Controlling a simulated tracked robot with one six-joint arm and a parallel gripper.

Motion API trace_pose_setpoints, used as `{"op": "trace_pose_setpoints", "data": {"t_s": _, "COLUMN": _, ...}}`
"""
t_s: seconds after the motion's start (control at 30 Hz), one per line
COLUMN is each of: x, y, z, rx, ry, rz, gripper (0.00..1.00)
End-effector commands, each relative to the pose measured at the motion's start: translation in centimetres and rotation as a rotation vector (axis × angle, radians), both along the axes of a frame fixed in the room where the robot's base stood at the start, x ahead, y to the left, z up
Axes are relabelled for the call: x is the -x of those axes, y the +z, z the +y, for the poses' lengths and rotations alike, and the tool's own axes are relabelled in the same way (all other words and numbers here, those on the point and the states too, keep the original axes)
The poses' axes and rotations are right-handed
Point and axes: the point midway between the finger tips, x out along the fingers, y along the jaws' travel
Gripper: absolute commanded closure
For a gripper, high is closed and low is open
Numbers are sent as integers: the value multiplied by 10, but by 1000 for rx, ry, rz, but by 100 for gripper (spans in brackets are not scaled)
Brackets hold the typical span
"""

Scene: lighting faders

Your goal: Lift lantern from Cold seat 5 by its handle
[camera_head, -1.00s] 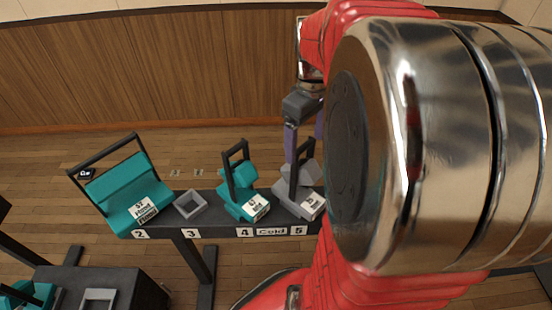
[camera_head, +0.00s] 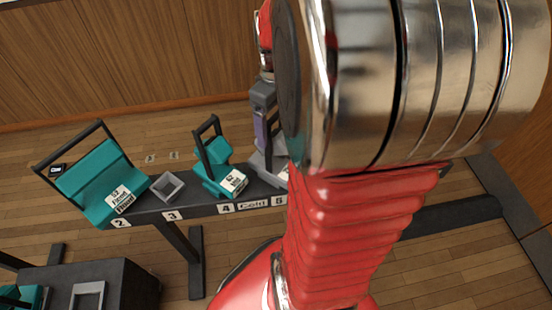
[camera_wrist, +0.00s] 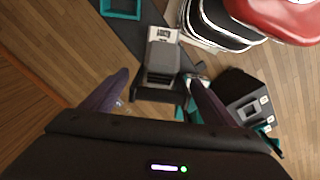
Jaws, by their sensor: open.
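The grey lantern at Cold seat 5 (camera_head: 262,165) stands on the dark rail, partly hidden by my arm in the head view. In the wrist view the lantern (camera_wrist: 162,58) is seen from above, with its white label at the top and its black handle (camera_wrist: 158,96) towards my gripper. My gripper (camera_wrist: 157,78) is open, its purple fingers on either side of the handle in the picture. I cannot tell how far the fingers are above or below the bar, and no contact is visible. The head view shows my gripper (camera_head: 266,128) over the lantern.
A teal lantern (camera_head: 216,172) stands close by on seat 4. An empty grey socket (camera_head: 167,186) is on seat 3 and a larger teal lantern (camera_head: 100,182) on seat 2. A teal frame (camera_wrist: 121,8) lies beyond the lantern in the wrist view. A dark cabinet (camera_head: 125,270) stands front left.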

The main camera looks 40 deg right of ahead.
Motion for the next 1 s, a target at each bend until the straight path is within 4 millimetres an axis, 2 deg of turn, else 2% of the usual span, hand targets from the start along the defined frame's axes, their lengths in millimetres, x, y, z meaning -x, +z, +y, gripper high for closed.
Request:
{"op": "trace_pose_setpoints", "data": {"t_s": 0.13, "x": 0, "y": 0, "z": 0, "rx": 0, "ry": 0, "rz": 0, "gripper": 22}}
{"op": "trace_pose_setpoints", "data": {"t_s": 1.0, "x": 0, "y": 0, "z": 0, "rx": 0, "ry": 0, "rz": 0, "gripper": 84}}
